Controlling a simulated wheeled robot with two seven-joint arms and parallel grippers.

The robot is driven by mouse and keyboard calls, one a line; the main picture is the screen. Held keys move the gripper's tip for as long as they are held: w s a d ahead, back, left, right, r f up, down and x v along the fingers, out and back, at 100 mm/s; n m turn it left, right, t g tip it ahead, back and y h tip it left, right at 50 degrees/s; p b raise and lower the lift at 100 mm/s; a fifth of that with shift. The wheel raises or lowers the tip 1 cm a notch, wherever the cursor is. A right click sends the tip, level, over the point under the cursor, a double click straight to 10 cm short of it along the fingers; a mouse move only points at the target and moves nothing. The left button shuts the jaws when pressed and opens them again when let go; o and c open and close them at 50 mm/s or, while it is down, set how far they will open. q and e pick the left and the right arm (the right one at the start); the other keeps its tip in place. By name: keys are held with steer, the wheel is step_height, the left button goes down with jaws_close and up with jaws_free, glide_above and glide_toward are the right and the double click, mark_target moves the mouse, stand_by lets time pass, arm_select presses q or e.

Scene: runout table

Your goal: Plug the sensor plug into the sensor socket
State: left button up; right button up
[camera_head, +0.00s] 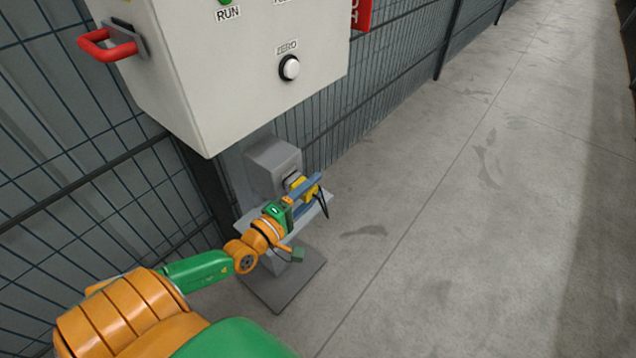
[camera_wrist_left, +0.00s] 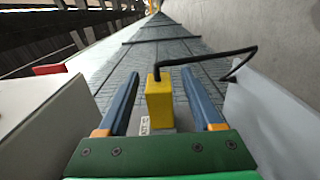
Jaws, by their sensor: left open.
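The yellow sensor plug (camera_head: 298,186) is by the front of the grey socket box (camera_head: 272,166) on a post below the cabinet. The dark sensor socket (camera_head: 291,179) is partly hidden behind it; I cannot tell whether the plug is seated. My left gripper (camera_head: 314,188) is open with its blue fingers either side of the plug. In the left wrist view the plug (camera_wrist_left: 158,95) stands between the open fingers (camera_wrist_left: 160,75), with a gap visible on each side. A black cable (camera_wrist_left: 205,57) runs from its far end to the right. My right gripper is out of view.
A pale cabinet (camera_head: 240,75) with a white ZERO button (camera_head: 289,68) and a red handle (camera_head: 106,45) hangs close above my arm. A grey shelf (camera_head: 315,209) and base plate (camera_head: 285,284) are below. Wire fence (camera_head: 60,190) stands behind; the floor (camera_head: 450,230) at right is clear.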

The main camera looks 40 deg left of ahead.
mark_target(303, 198)
arm_select(q)
steer(key=s, duration=0.4)
steer(key=shift+s+a+r, duration=0.1)
steer(key=shift+s+a, duration=0.1)
steer(key=shift+s, duration=0.1)
stand_by(0.6)
